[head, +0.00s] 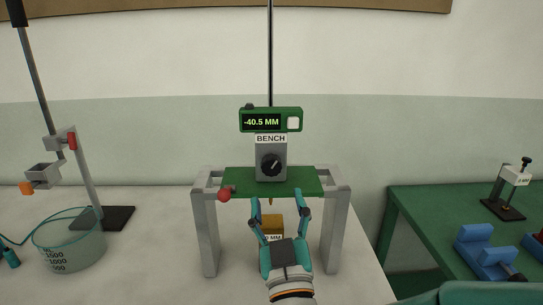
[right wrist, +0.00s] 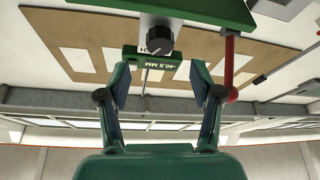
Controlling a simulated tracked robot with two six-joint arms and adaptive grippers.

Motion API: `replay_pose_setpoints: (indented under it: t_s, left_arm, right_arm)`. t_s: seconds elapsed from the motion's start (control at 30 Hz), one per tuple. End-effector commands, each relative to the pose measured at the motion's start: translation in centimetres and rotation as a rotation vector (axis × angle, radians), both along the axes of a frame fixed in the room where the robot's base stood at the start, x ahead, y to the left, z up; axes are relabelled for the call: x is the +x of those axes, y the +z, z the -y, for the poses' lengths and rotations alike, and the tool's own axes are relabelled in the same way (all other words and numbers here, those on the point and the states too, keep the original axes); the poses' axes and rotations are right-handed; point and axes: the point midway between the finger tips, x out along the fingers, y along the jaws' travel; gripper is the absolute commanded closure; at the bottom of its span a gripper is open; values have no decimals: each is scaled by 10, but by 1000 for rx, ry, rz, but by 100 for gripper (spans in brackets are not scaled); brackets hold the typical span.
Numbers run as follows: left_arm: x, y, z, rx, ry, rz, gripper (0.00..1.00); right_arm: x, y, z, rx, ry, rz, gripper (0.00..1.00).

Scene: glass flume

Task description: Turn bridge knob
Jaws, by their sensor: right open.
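The bridge knob (head: 271,165) is a round black dial with a pale pointer line. It sits on a grey block labelled BENCH, above the green plate (head: 300,181) of the grey bridge. In the right wrist view the knob (right wrist: 160,40) shows beyond the fingertips, near the top. My right gripper (head: 281,196) is open and empty, just below and in front of the knob, at the plate's front edge. Its two fingers (right wrist: 160,85) stand apart in the right wrist view. My left gripper is not in view.
A green display (head: 270,119) above the knob reads -40.5 MM. A red ball (head: 225,194) sits at the plate's left front. A tan block (head: 272,224) stands beneath the bridge. A beaker (head: 70,245) and clamp stand are left; a green table (head: 420,205) is right.

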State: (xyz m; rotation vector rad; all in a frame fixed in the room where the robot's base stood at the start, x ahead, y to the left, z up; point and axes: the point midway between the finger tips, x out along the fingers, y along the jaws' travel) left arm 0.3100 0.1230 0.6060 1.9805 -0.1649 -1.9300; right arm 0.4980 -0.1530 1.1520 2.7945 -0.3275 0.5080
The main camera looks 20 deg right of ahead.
Motion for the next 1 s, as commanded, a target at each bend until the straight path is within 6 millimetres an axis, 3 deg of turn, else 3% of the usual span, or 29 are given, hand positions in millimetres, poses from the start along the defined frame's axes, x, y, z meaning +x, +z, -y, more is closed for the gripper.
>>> replay_pose_setpoints:
  t_s: [0.2, 0.4, 0.83, 1.0]
  left_arm:
    - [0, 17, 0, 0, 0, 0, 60]
    - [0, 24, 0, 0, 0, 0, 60]
    - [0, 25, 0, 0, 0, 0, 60]
    - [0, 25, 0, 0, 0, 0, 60]
  right_arm:
    - [42, 19, 8, 1, -3, 0, 35]
    - [65, 27, 11, 0, 1, -1, 35]
    - [73, 29, 12, -1, 2, 0, 35]
    - [73, 29, 12, 0, 2, 0, 63]
